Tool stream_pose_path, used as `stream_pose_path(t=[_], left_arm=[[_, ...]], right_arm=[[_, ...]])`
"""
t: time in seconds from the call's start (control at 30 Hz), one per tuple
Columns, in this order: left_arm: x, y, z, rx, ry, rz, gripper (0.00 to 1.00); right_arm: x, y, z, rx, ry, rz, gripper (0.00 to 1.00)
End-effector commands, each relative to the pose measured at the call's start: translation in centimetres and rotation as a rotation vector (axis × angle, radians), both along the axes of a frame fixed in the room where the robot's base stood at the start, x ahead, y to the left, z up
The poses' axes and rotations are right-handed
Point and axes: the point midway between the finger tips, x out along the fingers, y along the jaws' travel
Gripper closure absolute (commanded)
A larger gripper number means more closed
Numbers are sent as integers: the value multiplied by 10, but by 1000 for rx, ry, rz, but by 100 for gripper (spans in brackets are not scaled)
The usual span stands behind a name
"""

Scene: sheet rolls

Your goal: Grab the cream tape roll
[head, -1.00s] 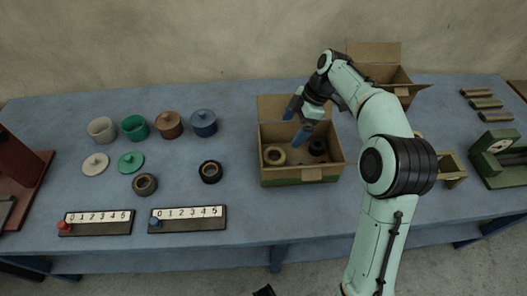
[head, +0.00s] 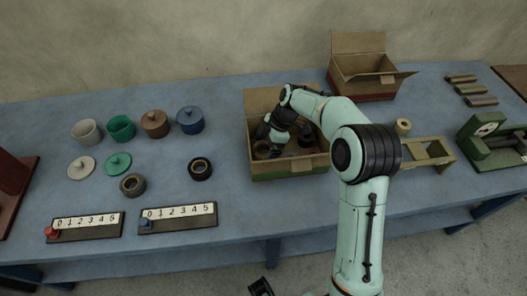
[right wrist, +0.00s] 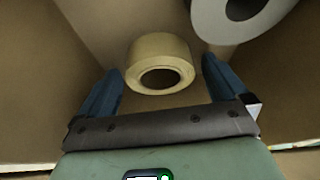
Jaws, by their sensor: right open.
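The cream tape roll (right wrist: 160,58) shows in the right wrist view, inside a cardboard box, with its dark hole facing the camera. My right gripper (right wrist: 163,72) is open. Its two blue fingers are on either side of the roll in the picture, with gaps showing. I cannot tell how far the fingertips are from it in depth. In the head view my right gripper (head: 280,148) is down inside the open box (head: 290,172) and hides much of its contents.
A pale grey roll (right wrist: 235,18) lies close to the right finger. The box walls are near. Another open box (head: 362,88) stands behind, and a wooden stand (head: 428,153) to the right. Several pots, lids and two dark rolls lie left of the box.

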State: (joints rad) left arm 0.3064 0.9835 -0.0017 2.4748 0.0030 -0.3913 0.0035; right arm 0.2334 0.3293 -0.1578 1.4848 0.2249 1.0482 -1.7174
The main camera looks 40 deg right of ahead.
Motion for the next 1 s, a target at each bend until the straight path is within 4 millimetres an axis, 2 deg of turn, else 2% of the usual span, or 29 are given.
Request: stream_pose_path(t=[0.23,0.4,0.77,1.0], left_arm=[[0,0,0,0,-1,0,57],[0,0,0,0,-1,0,57],[0,0,0,0,0,0,57],[0,0,3,0,2,-1,57]], right_arm=[[0,1,-2,0,0,0,0],[0,1,-2,0,0,0,55],[1,0,1,-1,-2,0,55],[1,0,25,-1,-4,-1,55]])
